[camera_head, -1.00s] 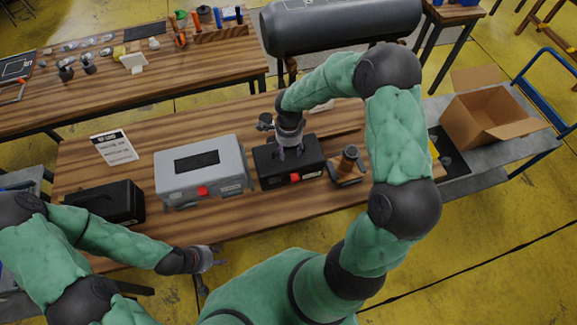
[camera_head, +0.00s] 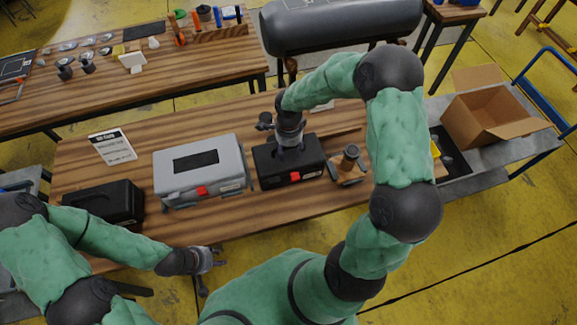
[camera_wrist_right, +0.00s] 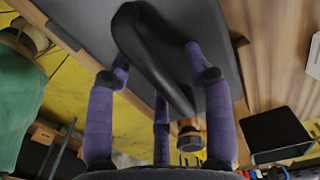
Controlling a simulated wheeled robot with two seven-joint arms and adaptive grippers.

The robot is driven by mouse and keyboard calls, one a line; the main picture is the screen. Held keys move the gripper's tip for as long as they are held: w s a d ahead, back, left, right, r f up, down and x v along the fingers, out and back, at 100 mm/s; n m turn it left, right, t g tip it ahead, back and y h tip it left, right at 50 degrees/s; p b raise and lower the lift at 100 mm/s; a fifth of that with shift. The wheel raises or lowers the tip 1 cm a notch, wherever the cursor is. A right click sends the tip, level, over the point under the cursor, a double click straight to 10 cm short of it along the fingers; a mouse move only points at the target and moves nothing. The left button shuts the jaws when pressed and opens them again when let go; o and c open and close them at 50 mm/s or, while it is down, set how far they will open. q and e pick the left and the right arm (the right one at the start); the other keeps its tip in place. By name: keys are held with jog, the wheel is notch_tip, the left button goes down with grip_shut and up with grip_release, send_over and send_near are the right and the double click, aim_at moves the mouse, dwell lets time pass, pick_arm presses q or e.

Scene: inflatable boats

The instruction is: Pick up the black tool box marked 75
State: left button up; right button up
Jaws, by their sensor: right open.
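A black tool box (camera_head: 305,174) with a red latch stands on the wooden table under my right gripper. No number can be read on it. My right gripper (camera_head: 290,146) points down at its lid, with its fingers open. In the right wrist view, the purple fingers (camera_wrist_right: 160,100) straddle the black handle (camera_wrist_right: 150,55) above the dark lid (camera_wrist_right: 85,22), not closed on it. Another black box (camera_head: 122,203) stands at the table's left; its marking cannot be read either. My left gripper (camera_head: 212,266) is open and empty at the table's front edge.
A grey tool box (camera_head: 228,165) with a red latch stands just left of the box under my right gripper. A wood-and-metal tool (camera_head: 347,167) stands close on its right. A white sign (camera_head: 113,148) is at the back left. An open cardboard box (camera_head: 490,117) sits on a cart.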

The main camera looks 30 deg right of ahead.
grip_shut()
dwell(0.5)
